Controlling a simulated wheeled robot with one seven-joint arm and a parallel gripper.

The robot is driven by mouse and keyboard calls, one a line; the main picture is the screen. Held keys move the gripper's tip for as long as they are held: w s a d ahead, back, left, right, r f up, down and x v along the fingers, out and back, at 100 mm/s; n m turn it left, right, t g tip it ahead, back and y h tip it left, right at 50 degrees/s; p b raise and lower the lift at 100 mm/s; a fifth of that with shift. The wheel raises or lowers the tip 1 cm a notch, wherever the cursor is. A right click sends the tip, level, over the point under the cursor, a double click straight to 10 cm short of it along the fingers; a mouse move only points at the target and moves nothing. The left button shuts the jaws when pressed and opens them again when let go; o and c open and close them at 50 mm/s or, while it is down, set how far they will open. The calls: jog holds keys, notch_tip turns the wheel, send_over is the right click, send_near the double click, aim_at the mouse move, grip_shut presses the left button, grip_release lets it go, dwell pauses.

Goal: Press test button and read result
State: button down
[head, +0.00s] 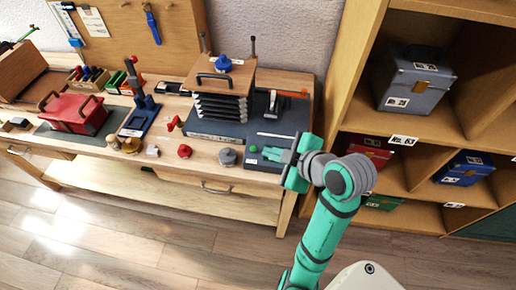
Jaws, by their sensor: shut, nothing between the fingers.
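A dark grey test unit (206,128) stands at the right end of the wooden workbench. A small green button (253,149) sits at the unit's front right. My gripper (266,154) is shut and empty, its fingertips just right of the green button. I cannot tell whether they touch it. A thin white strip (275,135) lies on the unit behind the gripper. No readable result shows, and my gripper covers part of the unit's right front.
A red box (73,113), a blue stand (139,117), a red knob (184,151) and a grey knob (227,157) are on the bench to the left. A wooden shelf (436,122) with labelled boxes stands close on the right. The floor in front is clear.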

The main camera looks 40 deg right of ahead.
send_over(253, 149)
jog(key=s+a, duration=0.3)
jog(key=s, duration=0.1)
notch_tip(253, 149, down, 6)
jog(key=d+f, duration=0.1)
jog(key=w+f, duration=0.1)
jog(key=d+f, duration=0.1)
jog(key=shift+w+d+f, duration=0.2)
jog(key=shift+w+d, duration=0.05)
jog(key=shift+d, duration=0.05)
jog(key=shift+w+a+f, duration=0.1)
jog(key=shift+a, duration=0.1)
